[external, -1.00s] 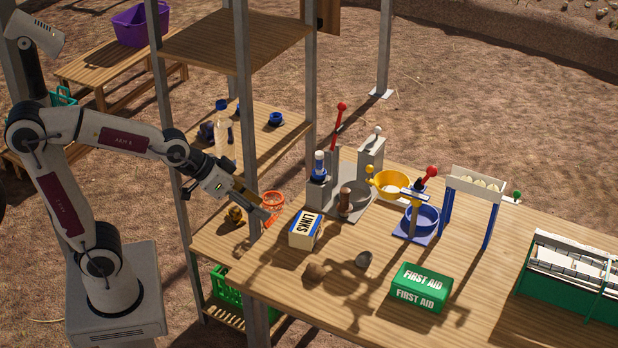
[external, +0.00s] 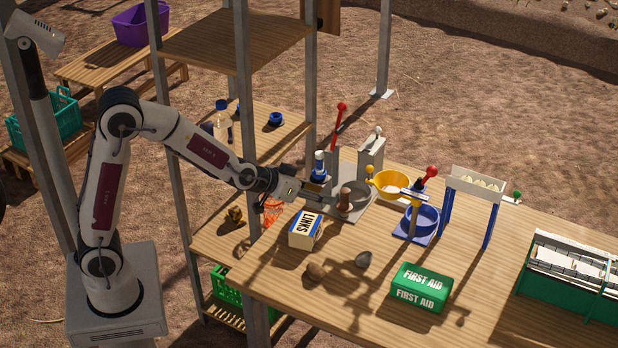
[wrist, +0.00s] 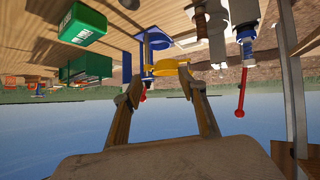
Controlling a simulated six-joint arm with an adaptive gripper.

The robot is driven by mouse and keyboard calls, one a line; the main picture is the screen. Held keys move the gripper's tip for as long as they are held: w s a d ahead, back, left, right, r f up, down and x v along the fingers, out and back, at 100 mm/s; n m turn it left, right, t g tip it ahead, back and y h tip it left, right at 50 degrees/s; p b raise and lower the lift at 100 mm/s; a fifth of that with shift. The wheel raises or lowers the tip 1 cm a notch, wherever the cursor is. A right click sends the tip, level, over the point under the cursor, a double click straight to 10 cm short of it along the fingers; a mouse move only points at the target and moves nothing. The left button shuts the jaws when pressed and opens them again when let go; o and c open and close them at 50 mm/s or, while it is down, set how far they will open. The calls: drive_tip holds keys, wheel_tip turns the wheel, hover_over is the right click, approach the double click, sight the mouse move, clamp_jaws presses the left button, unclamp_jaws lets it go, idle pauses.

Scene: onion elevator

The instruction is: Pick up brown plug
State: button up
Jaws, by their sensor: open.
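The brown plug (external: 345,198) is a short upright brown peg at the near left edge of the grey bowl fixture (external: 362,210) on the table. In the wrist view, which is upside down, the brown plug (wrist: 200,22) appears small near the top. My gripper (external: 328,196) is just left of the plug in the external view, apart from it or barely overlapping it; the exact gap cannot be told. In the wrist view my gripper (wrist: 163,90) is open with nothing between its fingers.
A blue-and-white bottle (external: 319,167) stands close behind my gripper. The LINKS box (external: 303,232) is just in front. A red-knobbed lever (external: 338,125) rises behind, and a yellow bowl (external: 390,185) is to the right. A shelf post (external: 243,120) stands left of the gripper.

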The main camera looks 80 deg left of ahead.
drive_tip(key=w+a+f+n+y, duration=0.1)
drive_tip(key=w+a+f+y, duration=0.1)
drive_tip(key=w+a+f, duration=0.3)
drive_tip(key=n+y, duration=0.2)
drive_tip(key=y, duration=0.1)
approach(342, 193)
drive_tip(key=x, duration=0.2)
drive_tip(key=shift+w+a+f, duration=0.15)
drive_tip(key=shift+a+f, duration=0.4)
drive_tip(key=x, duration=0.2)
drive_tip(key=shift+w+a, duration=0.15)
drive_tip(key=shift+w, duration=0.1)
drive_tip(key=shift+w+f, duration=0.1)
drive_tip(key=shift+w, duration=0.05)
drive_tip(key=shift+w+a+f, duration=0.15)
drive_tip(key=shift+w+a, duration=0.15)
drive_tip(key=shift+w, duration=0.4)
drive_tip(key=shift+w+a+f, duration=0.15)
drive_tip(key=shift+w+a, duration=0.15)
drive_tip(key=shift+w, duration=0.4)
drive_tip(key=shift+x, duration=0.95)
